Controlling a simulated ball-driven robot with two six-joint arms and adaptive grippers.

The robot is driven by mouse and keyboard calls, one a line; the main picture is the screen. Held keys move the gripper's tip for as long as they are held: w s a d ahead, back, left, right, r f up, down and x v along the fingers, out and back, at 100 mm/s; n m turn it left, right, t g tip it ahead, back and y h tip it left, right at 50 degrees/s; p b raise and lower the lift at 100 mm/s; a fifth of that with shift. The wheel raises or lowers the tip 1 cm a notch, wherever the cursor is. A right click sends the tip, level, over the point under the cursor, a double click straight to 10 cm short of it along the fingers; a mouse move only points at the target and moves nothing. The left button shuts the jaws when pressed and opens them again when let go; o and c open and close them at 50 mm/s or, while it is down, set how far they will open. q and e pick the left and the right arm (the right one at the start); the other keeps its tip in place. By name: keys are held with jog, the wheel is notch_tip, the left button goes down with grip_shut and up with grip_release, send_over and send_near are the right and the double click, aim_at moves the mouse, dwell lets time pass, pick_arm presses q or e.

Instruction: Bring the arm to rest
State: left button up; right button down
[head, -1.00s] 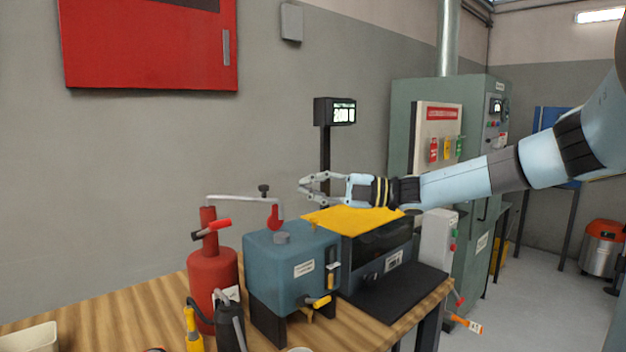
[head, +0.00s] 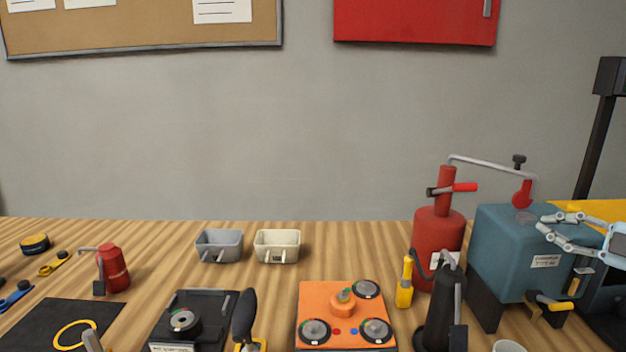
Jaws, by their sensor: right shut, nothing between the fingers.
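My right gripper (head: 566,232) shows at the right edge of the head view, with its fingers pointing left. It is shut and empty. It appears in front of the blue-grey tank (head: 505,240); I cannot tell whether it touches it. Most of my right arm is outside the frame. My left gripper does not show.
A red cylinder (head: 436,250) with a metal pipe stands left of the tank. A black pump bottle (head: 446,310), a yellow-handled tool (head: 405,285), an orange plate with dials (head: 345,308) and two small bins (head: 277,246) stand on the wooden bench (head: 360,240).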

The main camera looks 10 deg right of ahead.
jog(key=s+a+f+m+g+h, duration=0.3)
jog(key=s+a+f+m, duration=0.15)
jog(key=a+f, duration=0.3)
jog(key=s+a+f+m+g+h, duration=0.2)
jog(key=s+a+f+m, duration=0.3)
jog(key=a, duration=0.3)
jog(key=s+a+r+m+g, duration=0.2)
jog(key=s+a+m+g, duration=0.5)
jog(key=s+a, duration=0.55)
jog(key=s+d+f+g+b, duration=0.1)
jog(key=d+f+b, duration=0.15)
jog(key=f, duration=1.05)
jog(key=s+d+f+h+b, duration=0.15)
jog(key=f+b, duration=0.25)
jog(key=f, duration=0.8)
jog(key=s+d+f+g+y+b, duration=0.1)
jog(key=f+b, duration=0.3)
jog(key=f, duration=0.9)
jog(key=s+f+g+b, duration=0.1)
jog(key=s+f+b, duration=0.5)
jog(key=s+f, duration=1.2)
notch_tip(320, 180, down, 4)
jog(key=shift+s+d+r+b, duration=0.1)
jog(key=shift+s+d+b, duration=0.05)
jog(key=shift+d+b, duration=0.2)
